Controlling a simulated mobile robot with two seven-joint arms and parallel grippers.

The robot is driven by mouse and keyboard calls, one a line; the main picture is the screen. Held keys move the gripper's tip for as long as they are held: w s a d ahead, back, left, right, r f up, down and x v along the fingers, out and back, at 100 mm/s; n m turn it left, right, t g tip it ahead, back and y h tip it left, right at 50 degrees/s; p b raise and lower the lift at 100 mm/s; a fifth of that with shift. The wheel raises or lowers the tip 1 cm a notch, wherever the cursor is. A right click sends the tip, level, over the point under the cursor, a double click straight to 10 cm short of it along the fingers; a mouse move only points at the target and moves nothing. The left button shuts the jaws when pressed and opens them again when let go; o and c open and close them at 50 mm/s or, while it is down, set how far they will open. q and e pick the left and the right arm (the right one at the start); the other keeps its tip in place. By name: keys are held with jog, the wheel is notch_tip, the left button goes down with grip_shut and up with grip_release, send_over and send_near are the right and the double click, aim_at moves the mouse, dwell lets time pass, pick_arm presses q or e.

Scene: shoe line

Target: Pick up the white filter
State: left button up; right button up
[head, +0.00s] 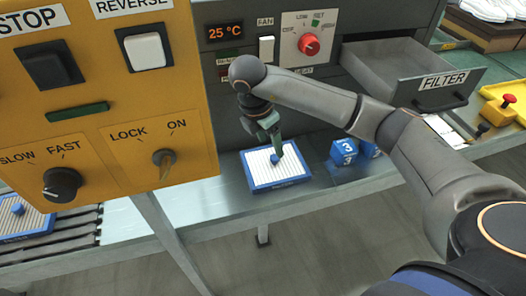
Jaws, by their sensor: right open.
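A white filter (262,178) with pleats, a blue frame and a small blue knob lies flat on the metal ledge in the head view. My right gripper (275,155) points down over it, with its fingers open close around or just above the knob; I cannot tell whether they touch it. The gripper covers part of the filter's back edge. My left gripper is not in view.
An open, empty drawer marked FILTER (390,65) sticks out at the right. A yellow control panel (100,100) stands at the left. A yellow box with a red button (505,105) is at the far right.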

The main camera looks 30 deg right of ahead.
aim_at(275, 157)
jog(key=shift+w+d+f, duration=0.3)
jog(key=shift+w+f, duration=0.15)
jog(key=shift+x, duration=3.2)
jog(key=shift+a, duration=0.15)
grip_shut()
